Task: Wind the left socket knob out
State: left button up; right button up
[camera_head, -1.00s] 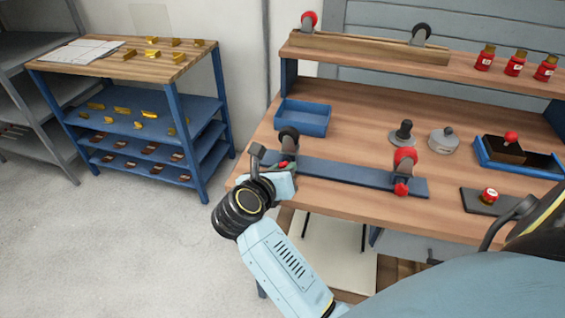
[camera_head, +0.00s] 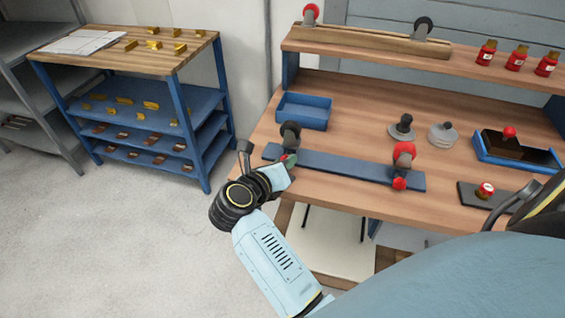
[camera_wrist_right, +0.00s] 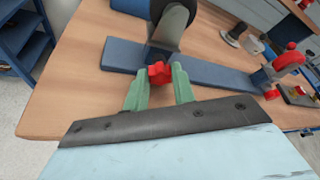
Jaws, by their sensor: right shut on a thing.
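The left socket (camera_head: 290,136) stands at the left end of the blue rail, with a dark wheel-like disc on top. Its red knob (camera_wrist_right: 160,72) shows clearly in the right wrist view, low on the front of the socket. My right gripper (camera_wrist_right: 158,84) has its two green fingers on either side of this knob and is shut on it. In the head view the right gripper (camera_head: 288,162) reaches the rail's left end and mostly hides the knob. The right socket (camera_head: 403,153), with a red disc and red knob (camera_head: 399,184), stands near the other end. My left gripper is not in view.
The blue rail (camera_head: 345,167) lies along the bench's front. A blue tray (camera_head: 303,111) sits behind the left socket. Dark and grey round pieces (camera_head: 402,128) stand behind the right socket. A blue shelf cart (camera_head: 150,100) stands left, with clear floor between.

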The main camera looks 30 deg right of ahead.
jog(key=o, duration=1)
jog(key=shift+r, duration=0.45)
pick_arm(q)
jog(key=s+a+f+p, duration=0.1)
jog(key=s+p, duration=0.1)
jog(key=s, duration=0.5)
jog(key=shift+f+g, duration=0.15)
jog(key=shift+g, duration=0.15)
pick_arm(e)
notch_tip(320, 180, up, 9)
jog(key=shift+r, duration=0.1)
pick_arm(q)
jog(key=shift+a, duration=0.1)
